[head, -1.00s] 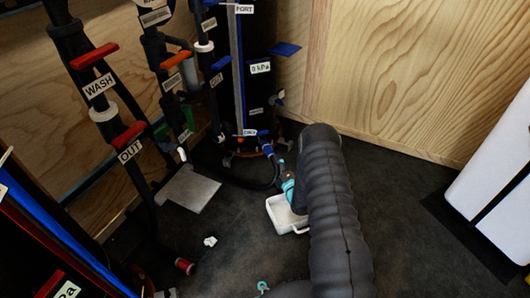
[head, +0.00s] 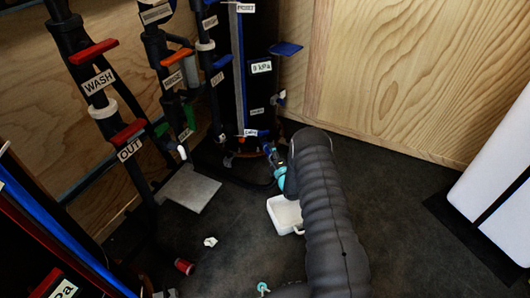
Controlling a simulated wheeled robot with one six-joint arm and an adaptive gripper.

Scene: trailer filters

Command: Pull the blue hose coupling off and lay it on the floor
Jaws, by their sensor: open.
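The blue hose coupling (head: 267,149) is a small blue piece low at the foot of the dark column, in the head view. A black hose (head: 243,183) runs along the floor near it. My gripper (head: 271,156) is open at the coupling, at the end of my dark arm with its teal wrist band. The gripper partly hides the coupling. I cannot tell whether the fingers touch it or are around it.
Pipes with red handles stand left. Floor at right is clear.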

